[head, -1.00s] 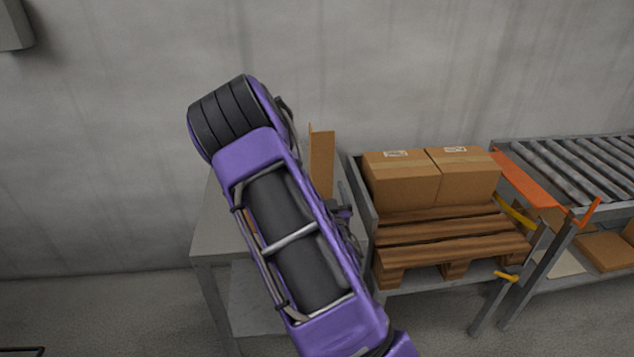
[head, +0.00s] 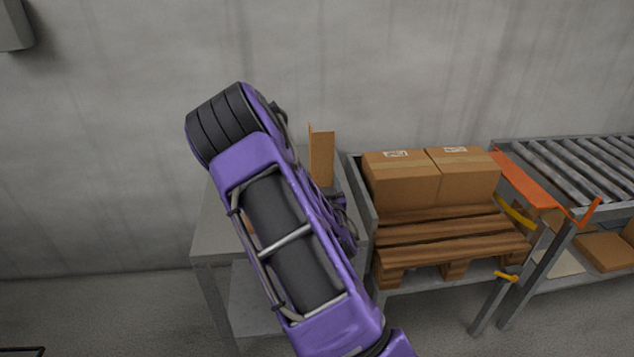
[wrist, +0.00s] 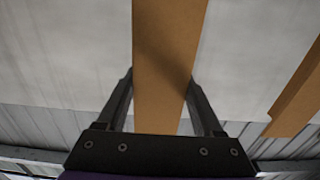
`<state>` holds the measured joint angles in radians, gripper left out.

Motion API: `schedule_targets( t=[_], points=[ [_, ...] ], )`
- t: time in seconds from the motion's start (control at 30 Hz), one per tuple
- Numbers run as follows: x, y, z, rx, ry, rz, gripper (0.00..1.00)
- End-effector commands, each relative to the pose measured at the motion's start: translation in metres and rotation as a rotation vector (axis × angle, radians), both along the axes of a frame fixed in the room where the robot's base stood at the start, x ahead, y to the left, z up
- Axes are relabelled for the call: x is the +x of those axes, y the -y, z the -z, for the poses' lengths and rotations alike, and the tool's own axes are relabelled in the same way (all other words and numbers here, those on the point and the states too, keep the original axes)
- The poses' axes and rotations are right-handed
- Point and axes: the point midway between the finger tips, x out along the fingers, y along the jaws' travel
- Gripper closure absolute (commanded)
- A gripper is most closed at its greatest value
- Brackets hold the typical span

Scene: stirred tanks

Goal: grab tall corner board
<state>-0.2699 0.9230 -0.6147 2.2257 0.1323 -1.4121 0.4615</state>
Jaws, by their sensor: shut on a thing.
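A brown cardboard corner board (wrist: 168,40) runs up between the two dark fingers of my gripper (wrist: 161,78) in the wrist view. The fingers are shut on it, one on each side. A second brown board (wrist: 296,100) shows at the right edge of that view, apart from the gripper. In the head view one upright brown corner board (head: 321,156) stands on the grey table just right of my purple arm. I cannot tell which of the two boards it is. My gripper is hidden behind the arm in the head view.
The grey table (head: 212,235) stands against the concrete wall. Right of it, two cardboard boxes (head: 402,180) (head: 465,175) rest on a wooden pallet (head: 450,232) on a metal stand. A roller conveyor (head: 575,170) with an orange edge is farther right.

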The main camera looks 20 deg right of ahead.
Motion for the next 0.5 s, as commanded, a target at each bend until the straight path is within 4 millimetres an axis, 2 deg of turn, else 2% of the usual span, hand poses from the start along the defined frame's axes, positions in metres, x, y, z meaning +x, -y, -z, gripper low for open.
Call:
schedule_targets(
  t=[0.33,0.5],
  points=[
    [0.0,0.0,-0.003,0.0,0.001,0.0,0.87],
    [0.0,0.0,-0.018,0.001,0.004,0.001,0.87]
  ],
)
